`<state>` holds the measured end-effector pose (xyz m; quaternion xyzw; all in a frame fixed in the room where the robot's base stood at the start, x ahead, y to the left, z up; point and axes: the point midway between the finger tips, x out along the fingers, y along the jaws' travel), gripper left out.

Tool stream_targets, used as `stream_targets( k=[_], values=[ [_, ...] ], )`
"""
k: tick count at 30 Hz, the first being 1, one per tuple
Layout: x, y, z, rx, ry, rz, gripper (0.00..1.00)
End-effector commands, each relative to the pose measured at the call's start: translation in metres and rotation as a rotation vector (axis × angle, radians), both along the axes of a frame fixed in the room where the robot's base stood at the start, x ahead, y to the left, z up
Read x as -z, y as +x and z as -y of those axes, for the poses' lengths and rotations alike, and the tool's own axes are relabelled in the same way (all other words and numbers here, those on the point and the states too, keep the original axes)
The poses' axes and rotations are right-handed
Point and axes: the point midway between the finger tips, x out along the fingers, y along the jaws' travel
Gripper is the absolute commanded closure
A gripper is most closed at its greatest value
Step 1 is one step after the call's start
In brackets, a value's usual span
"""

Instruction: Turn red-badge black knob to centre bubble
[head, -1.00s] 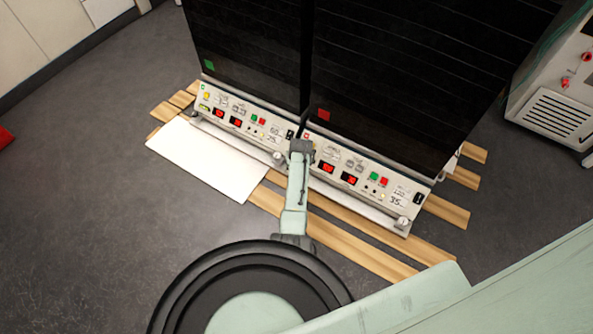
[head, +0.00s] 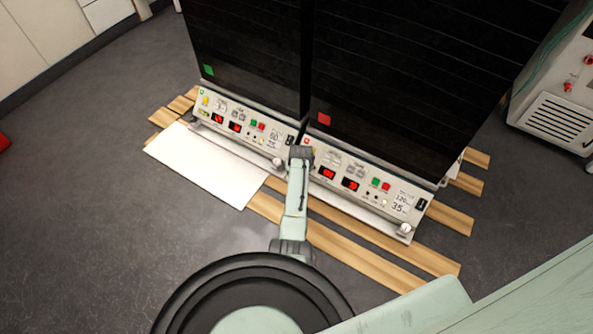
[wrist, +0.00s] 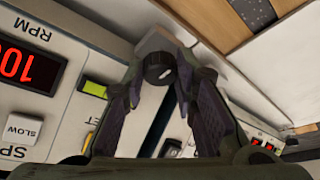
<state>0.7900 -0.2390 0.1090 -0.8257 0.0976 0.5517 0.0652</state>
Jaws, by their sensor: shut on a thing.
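My gripper (wrist: 168,78) has its two dark fingers around a round black knob (wrist: 158,66) with a white mark on its face, in the wrist view. The knob sits below the edge of a white control panel (wrist: 60,110). A yellow-green window (wrist: 95,88) shows on that panel; I cannot make out a bubble in it. In the head view, my gripper (head: 300,152) is at the left end of the right unit's panel (head: 345,180), and my arm hides the knob. A red badge (head: 323,118) is on the right unit's dark door.
The left unit's dark door carries a green badge (head: 208,70). A silver foot (head: 405,228) is at the right unit's right end. Wooden slats (head: 350,252) and a white board (head: 205,165) lie on the floor. A white cabinet (head: 555,100) stands at right.

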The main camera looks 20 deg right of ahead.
Motion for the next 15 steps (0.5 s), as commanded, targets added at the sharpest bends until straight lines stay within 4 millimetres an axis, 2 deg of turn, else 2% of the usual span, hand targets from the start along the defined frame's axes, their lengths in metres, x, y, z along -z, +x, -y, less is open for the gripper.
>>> stream_targets(
  k=[4,15],
  values=[
    [0.0002,-0.0001,0.0000,0.000,0.000,0.000,1.00],
    [0.0000,0.0002,-0.0013,0.048,-0.001,0.000,1.00]
  ],
)
